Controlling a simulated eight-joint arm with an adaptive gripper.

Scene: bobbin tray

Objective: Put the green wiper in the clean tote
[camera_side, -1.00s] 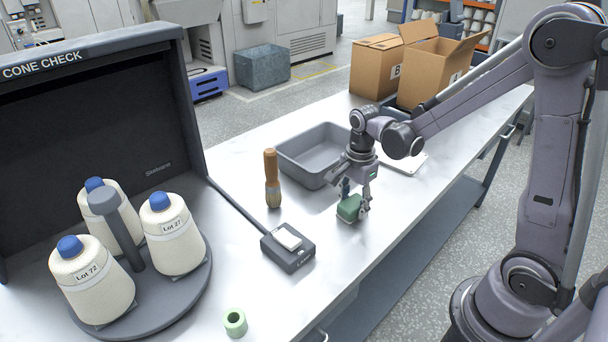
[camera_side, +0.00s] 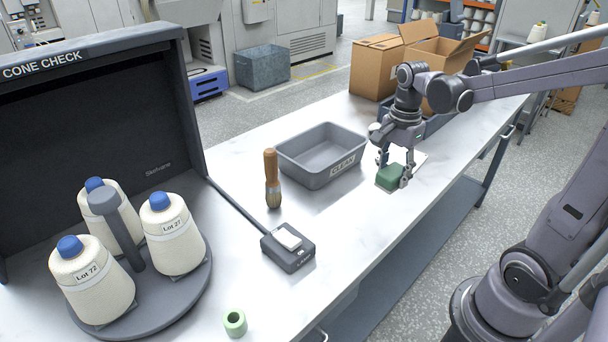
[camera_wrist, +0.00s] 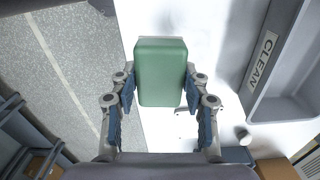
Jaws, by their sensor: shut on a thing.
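The green wiper (camera_side: 390,177) is a rounded green block held between the fingers of my gripper (camera_side: 396,176), over the right part of the table. In the wrist view the green wiper (camera_wrist: 160,72) sits between the two blue-padded fingertips of my gripper (camera_wrist: 158,92). The clean tote (camera_side: 338,172) is a grey open bin labelled CLEAN, standing to the left of my gripper in the side view. It also shows at the right of the wrist view (camera_wrist: 285,108). Its visible inside is empty. I cannot tell exactly how high the wiper is above the table.
A small dark box with a white top (camera_side: 288,247) lies in front. A green ring (camera_side: 235,323) and a turntable of cones (camera_side: 150,290) are nearer. Cardboard boxes (camera_side: 380,68) stand behind.

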